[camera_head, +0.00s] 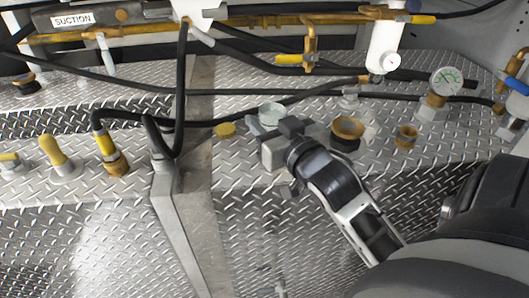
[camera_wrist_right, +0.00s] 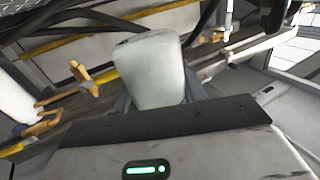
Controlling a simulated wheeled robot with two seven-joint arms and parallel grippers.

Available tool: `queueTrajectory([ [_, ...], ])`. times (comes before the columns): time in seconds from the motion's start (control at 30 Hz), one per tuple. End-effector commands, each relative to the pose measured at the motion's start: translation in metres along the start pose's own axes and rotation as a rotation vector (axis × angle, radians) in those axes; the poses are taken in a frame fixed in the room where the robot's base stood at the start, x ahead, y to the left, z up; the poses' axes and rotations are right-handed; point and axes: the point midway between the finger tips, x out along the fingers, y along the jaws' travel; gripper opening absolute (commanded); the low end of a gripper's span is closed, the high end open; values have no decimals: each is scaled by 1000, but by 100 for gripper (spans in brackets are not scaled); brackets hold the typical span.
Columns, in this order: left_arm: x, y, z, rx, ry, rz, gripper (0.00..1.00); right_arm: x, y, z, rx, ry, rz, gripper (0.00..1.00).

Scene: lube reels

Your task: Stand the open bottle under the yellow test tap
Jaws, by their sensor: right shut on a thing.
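A pale, translucent bottle (camera_head: 272,113) is in my right gripper (camera_head: 275,138), which is shut on it above the tread-plate deck. In the right wrist view the bottle (camera_wrist_right: 152,72) stands up past the gripper's front edge, slightly tilted in the picture. Its lower part is hidden by the gripper. A brass tap with a yellow handle (camera_head: 309,48) hangs from the pipe behind, up and right of the bottle in the head view. The bottle is apart from it. A flat yellow disc (camera_head: 225,130), perhaps a cap, lies left of the gripper. My left gripper is not in view.
A brass funnel-like fitting (camera_head: 348,128) stands close right of the gripper. A pressure gauge (camera_head: 446,81) is further right. Black hoses (camera_head: 250,92) cross behind the bottle. A white cylinder (camera_head: 385,48) hangs right of the tap. Yellow-handled valves (camera_head: 104,146) stand at left.

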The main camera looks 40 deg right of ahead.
Motion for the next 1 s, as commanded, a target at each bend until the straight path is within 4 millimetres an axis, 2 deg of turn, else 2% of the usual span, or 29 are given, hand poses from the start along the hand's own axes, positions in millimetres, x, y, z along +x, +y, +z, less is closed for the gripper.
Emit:
queueTrajectory([
  [0.1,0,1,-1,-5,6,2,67,19,10,22,-1,-2,1,16],
  [0.3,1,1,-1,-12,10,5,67,38,20,46,0,1,0,16],
  [0.47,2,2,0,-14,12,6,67,45,24,56,1,1,0,16],
  [0.63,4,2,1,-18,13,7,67,46,24,81,2,0,0,16],
  [0.73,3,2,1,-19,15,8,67,46,24,88,1,1,-1,16],
  [1.0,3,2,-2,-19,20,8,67,46,24,88,1,2,-1,16],
])
